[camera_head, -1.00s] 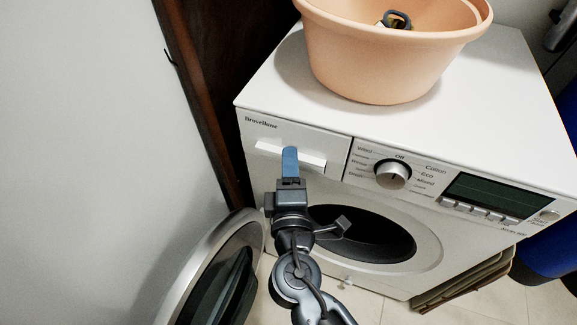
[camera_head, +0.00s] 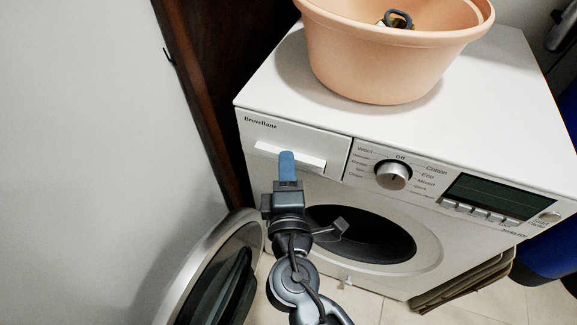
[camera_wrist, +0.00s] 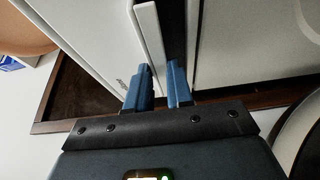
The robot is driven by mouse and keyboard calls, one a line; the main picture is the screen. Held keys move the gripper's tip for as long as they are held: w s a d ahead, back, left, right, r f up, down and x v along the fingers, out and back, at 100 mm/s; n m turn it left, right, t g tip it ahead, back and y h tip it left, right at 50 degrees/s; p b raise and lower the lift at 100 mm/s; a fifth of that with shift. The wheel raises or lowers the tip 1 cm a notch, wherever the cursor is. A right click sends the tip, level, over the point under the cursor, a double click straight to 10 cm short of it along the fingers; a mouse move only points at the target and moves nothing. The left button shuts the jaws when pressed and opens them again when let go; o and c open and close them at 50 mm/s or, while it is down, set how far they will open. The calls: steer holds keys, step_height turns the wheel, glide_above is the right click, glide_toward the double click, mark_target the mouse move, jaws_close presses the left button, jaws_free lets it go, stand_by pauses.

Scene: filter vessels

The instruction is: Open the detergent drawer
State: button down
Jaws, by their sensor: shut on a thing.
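The detergent drawer (camera_head: 262,133) is the white panel at the upper left of the washing machine's front, with a pale protruding handle (camera_head: 312,162). It looks flush with the machine's front in the head view. My gripper (camera_head: 287,158) reaches up to the handle's middle from below. In the wrist view, its two blue fingers lie on either side of the handle's white strip (camera_wrist: 152,42), shut on it. A dark gap shows beside the strip. In the head view the fingers hide part of the handle.
A peach basin (camera_head: 395,55) stands on the washing machine (camera_head: 480,95). The round door (camera_head: 215,275) hangs open at lower left, close to my arm. The control knob (camera_head: 393,175) is right of the drawer. A pale wall or panel (camera_head: 90,150) fills the left.

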steer(key=s+a+b, duration=0.1)
steer(key=s+a, duration=0.1)
steer(key=s, duration=0.7)
steer(key=shift+s+a+f+b, duration=0.15)
steer(key=shift+a+f+b, duration=0.1)
steer(key=shift+f+b, duration=0.15)
steer(key=c, duration=1.3)
jaws_free()
steer(key=shift+c, duration=0.2)
steer(key=shift+o, duration=1.2)
steer(key=shift+a+r, duration=0.1)
steer(key=shift+r, duration=0.05)
steer(key=s, duration=0.7)
steer(key=shift+s, duration=0.4)
